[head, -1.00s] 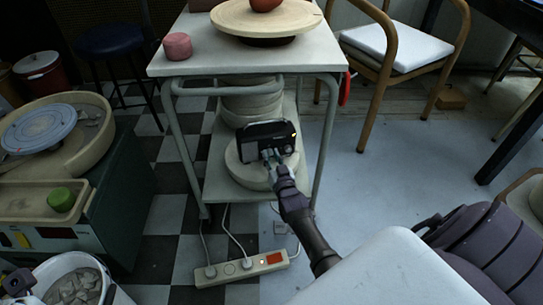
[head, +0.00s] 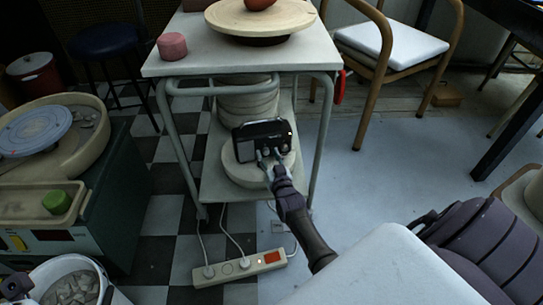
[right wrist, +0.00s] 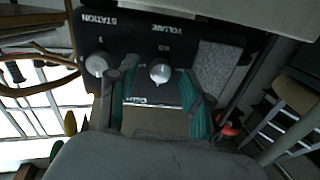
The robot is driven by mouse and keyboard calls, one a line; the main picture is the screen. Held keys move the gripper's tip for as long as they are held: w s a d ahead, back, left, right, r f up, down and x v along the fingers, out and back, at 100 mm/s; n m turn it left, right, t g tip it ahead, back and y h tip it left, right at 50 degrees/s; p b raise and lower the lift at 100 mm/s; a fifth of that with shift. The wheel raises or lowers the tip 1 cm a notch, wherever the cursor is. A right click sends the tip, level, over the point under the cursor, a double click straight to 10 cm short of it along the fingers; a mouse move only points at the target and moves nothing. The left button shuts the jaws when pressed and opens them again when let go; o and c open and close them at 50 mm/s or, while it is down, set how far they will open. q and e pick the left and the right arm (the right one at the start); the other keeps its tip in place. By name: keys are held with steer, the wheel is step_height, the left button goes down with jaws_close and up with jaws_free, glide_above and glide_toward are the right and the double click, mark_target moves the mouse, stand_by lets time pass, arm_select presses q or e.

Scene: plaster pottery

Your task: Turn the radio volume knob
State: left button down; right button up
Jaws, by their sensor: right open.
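The black radio (head: 262,138) stands on the lower shelf of the grey cart, on a round plaster piece. The right wrist view shows its panel tilted, with a silver volume knob (right wrist: 160,71) and a station knob (right wrist: 97,64) to the left. My right gripper (head: 270,154) is at the radio's front. Its two fingers are open, one on each side of the volume knob; I cannot tell whether they touch it. Part of what looks like my left gripper (head: 14,284) shows at the lower left edge, its jaws unclear.
The cart's top (head: 180,62) overhangs the radio, and its grey legs stand on both sides. A power strip (head: 240,268) with cables lies on the floor in front. A bucket of shards (head: 75,285) stands at the lower left.

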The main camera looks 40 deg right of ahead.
steer(key=v, duration=1.1)
steer(key=shift+s, duration=0.4)
